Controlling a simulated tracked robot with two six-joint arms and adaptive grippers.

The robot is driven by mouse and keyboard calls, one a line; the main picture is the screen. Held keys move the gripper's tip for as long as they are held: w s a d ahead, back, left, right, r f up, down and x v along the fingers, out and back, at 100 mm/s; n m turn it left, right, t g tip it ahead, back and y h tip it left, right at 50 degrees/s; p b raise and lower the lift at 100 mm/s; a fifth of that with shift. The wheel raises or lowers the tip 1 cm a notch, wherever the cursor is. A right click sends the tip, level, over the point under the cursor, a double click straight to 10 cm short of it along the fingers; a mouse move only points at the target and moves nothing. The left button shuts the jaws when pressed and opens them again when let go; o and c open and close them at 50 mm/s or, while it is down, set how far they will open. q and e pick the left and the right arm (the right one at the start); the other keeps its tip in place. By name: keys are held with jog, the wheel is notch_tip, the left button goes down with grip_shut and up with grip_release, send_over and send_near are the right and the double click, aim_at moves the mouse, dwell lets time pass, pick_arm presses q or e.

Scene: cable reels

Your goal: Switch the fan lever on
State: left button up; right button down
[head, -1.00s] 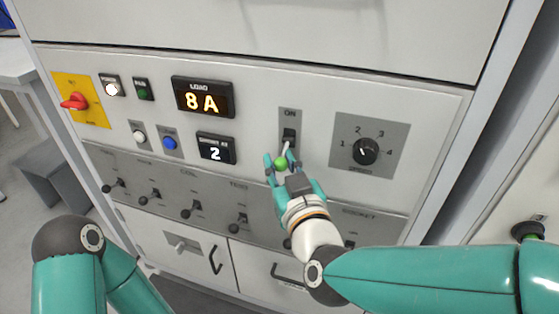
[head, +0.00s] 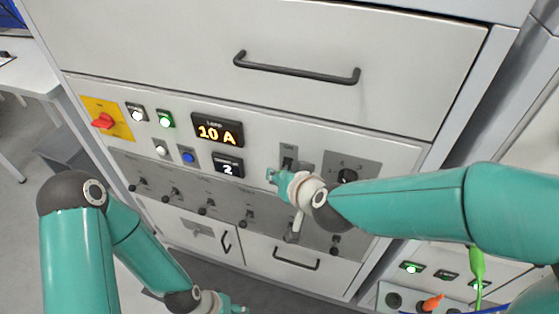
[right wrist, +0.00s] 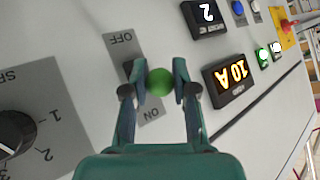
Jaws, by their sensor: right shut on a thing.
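The fan lever, with a green ball tip (right wrist: 160,82), stands on a grey plate (head: 289,152) marked ON and OFF in the right wrist view. My right gripper (right wrist: 160,76) is shut on the ball, one finger on each side. In the head view the right gripper (head: 271,177) is in front of the panel, and its hand hides the ball and most of the lever. The lever's exact tilt is hard to tell. My left gripper (head: 234,308) is at the bottom edge, partly cut off, far from the lever.
A rotary speed knob (head: 347,175) is right of the lever. The load display (head: 218,131) reads 10 A and a smaller display (head: 228,167) reads 2. A green lamp (head: 165,120) is lit. A row of small levers (head: 207,205) runs below. A drawer handle (head: 296,68) sticks out above.

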pick_arm(q)
jog(key=shift+r+p, duration=1)
jog(key=shift+r, duration=0.5)
pick_arm(e)
jog(key=shift+w+d+r+m+g, duration=0.15)
jog(key=shift+r+m+g, duration=0.15)
jog(key=shift+g, duration=0.2)
jog(key=c, duration=0.9)
grip_release()
jog(key=v, duration=1.1)
jog(key=shift+s+d+r, duration=0.2)
jog(key=shift+s, duration=0.1)
